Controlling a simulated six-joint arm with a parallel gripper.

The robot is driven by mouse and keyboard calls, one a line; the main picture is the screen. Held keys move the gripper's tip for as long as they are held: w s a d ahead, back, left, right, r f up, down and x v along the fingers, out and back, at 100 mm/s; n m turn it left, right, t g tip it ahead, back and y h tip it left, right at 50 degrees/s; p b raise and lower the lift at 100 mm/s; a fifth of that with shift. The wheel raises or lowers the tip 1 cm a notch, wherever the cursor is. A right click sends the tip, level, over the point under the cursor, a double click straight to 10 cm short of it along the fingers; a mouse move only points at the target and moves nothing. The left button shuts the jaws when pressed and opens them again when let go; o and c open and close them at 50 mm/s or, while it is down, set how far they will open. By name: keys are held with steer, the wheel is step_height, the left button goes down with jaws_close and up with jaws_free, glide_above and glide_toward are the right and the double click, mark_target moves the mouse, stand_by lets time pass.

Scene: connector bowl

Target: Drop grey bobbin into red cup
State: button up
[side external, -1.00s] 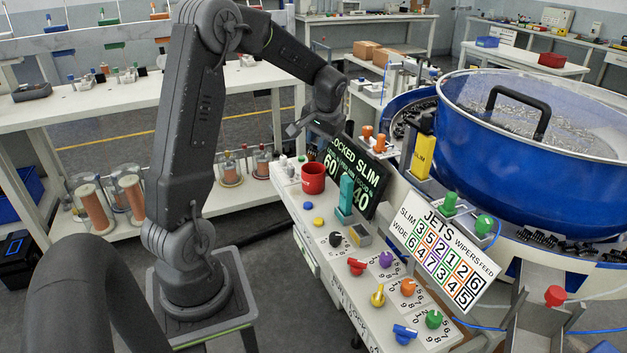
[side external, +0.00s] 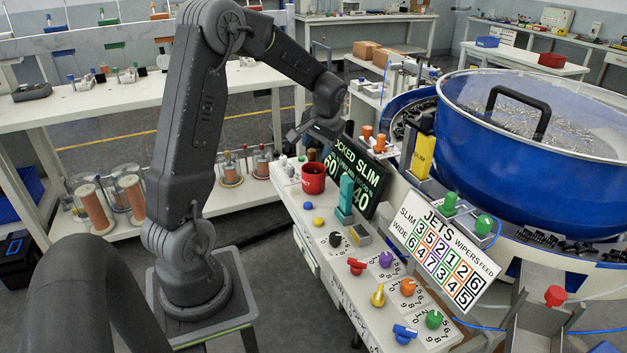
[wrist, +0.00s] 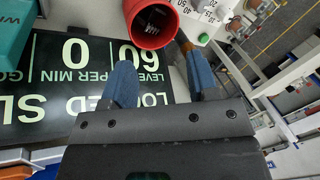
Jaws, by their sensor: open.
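The red cup (side external: 313,178) stands upright on the white console, left of the teal block. In the wrist view the cup (wrist: 131,28) is at the top, its mouth facing me, with a dim greyish shape inside that I cannot identify. My gripper (wrist: 160,78) is open, its two blue fingers apart with nothing held between them. In the side view my gripper (side external: 298,133) hangs above and behind the cup. Small pale grey pieces (side external: 286,166) stand at the console's far left end; I cannot tell whether one is the grey bobbin.
A black display (side external: 362,180) with green text stands right of the cup, and the teal block (side external: 346,194) stands before it. A brown-topped piece (side external: 311,155) is just behind the cup, also showing by my right finger (wrist: 183,40). Coloured knobs cover the near console.

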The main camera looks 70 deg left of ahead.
steer(key=shift+r, duration=0.1)
steer(key=s+v, duration=0.1)
steer(key=v, duration=1.3)
steer(key=s+d+r+m+t+h, duration=0.1)
steer(key=s+d+m+t, duration=0.15)
steer(key=d, duration=0.55)
steer(key=s+d+m+t, duration=0.1)
steer(key=s+d, duration=0.2)
steer(key=d, duration=0.5)
steer(key=s+d+f+m+t+h, duration=0.2)
steer(key=s+d+f+m, duration=0.1)
steer(key=s+d, duration=0.6)
steer(key=shift+s+d+f+t+h, duration=0.2)
steer(key=shift+d+f+t+h, duration=0.15)
steer(key=shift+f+h, duration=0.05)
steer(key=shift+c, duration=0.3)
